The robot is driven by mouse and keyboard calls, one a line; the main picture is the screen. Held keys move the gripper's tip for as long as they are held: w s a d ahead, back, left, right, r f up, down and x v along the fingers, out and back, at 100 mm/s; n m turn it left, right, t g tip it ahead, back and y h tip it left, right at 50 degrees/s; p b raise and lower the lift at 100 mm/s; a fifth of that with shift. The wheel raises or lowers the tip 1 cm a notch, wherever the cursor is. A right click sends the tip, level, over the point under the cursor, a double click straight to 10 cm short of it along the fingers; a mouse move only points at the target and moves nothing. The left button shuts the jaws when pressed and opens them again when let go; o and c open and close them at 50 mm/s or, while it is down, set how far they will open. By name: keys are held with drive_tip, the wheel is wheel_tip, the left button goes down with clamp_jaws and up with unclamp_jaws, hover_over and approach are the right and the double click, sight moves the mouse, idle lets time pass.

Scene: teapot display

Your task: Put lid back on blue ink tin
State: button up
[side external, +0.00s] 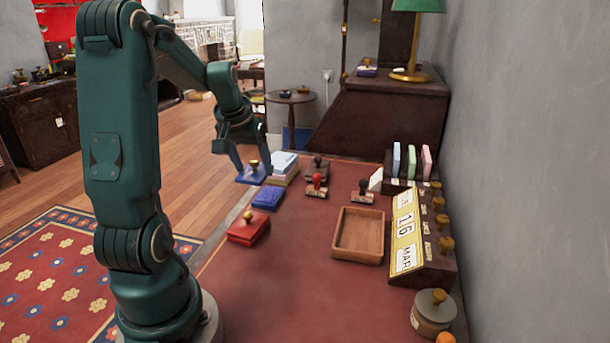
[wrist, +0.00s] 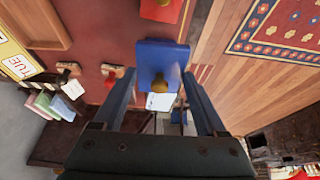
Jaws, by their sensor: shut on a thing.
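The blue lid (side external: 250,177) with a gold knob is held between the fingers of my gripper (side external: 252,170), at the left edge of the desk in the side view. My gripper is shut on it, one finger on either side. In the wrist view, the lid (wrist: 160,72) shows between the fingertips of my gripper (wrist: 162,79), knob towards the camera. The blue ink tin (side external: 268,198) stands on the desk, nearer the side camera than the lid and apart from it. In the wrist view I cannot clearly tell the tin from the lid.
A red tin (side external: 249,230) with a gold knob stands nearer my base. A stack of paper pads (side external: 281,168) is close beside the held lid. Several stamps, an empty wooden tray (side external: 358,235) and a calendar (side external: 408,230) are further right. The desk's front middle is clear.

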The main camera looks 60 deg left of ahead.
sight(269, 193)
drive_tip(key=w+a, duration=0.2)
drive_tip(key=a, duration=0.1)
drive_tip(key=shift+w+a+r, duration=0.2)
drive_tip(key=shift+w, duration=0.1)
drive_tip(key=shift+d+x, duration=0.15)
drive_tip(key=shift+x, duration=1.35)
drive_tip(key=shift+d+x, duration=0.2)
drive_tip(key=shift+x, duration=1.35)
drive_tip(key=shift+d+x, duration=0.15)
drive_tip(key=shift+x, duration=1.35)
drive_tip(key=shift+s+f, duration=0.15)
drive_tip(key=shift+f, duration=0.25)
drive_tip(key=o, duration=1.3)
drive_tip(key=shift+r, duration=3.55)
